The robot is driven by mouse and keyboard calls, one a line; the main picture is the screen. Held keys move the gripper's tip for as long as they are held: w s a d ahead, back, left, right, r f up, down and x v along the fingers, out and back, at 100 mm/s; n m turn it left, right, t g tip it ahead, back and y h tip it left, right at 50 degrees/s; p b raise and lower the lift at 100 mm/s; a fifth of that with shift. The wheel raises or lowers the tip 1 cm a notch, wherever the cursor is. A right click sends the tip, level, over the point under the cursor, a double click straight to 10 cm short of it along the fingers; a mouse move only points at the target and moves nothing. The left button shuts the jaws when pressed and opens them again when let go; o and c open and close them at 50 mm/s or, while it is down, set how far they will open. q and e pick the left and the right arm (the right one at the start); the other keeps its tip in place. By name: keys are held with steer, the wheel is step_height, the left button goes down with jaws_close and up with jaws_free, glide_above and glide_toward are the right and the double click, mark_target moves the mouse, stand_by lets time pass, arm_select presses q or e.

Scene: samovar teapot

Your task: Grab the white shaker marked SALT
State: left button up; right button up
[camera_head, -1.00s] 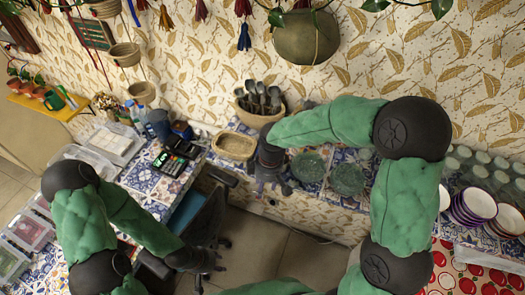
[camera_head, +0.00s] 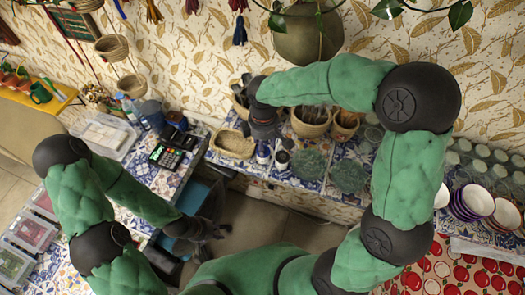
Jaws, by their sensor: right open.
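My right gripper (camera_head: 268,141) is open and hangs over the tiled ledge near the wall, its arm reaching in from the right. Just below its fingers stand two small shakers: a pale one with a dark top (camera_head: 263,154) and a darker one (camera_head: 282,158) to its right. They are too small for me to read any marking, so I cannot tell which says SALT. The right gripper seems apart from both. My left gripper (camera_head: 218,231) is low over the dark chair, away from the shakers; its finger state is unclear.
A wicker basket (camera_head: 233,145) lies left of the shakers; green plates (camera_head: 309,165) are to their right. Round baskets (camera_head: 310,122) stand behind. A card terminal (camera_head: 167,156) is on the left counter. Stacked bowls (camera_head: 477,202) and glasses crowd the right.

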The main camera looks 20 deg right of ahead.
steer(key=shift+s+f, duration=0.15)
steer(key=shift+f, duration=0.95)
step_height(320, 180, down, 4)
steer(key=shift+f, duration=0.1)
steer(key=shift+w+f, duration=0.25)
steer(key=shift+f, duration=0.2)
steer(key=c, duration=0.9)
steer(key=shift+o, duration=0.2)
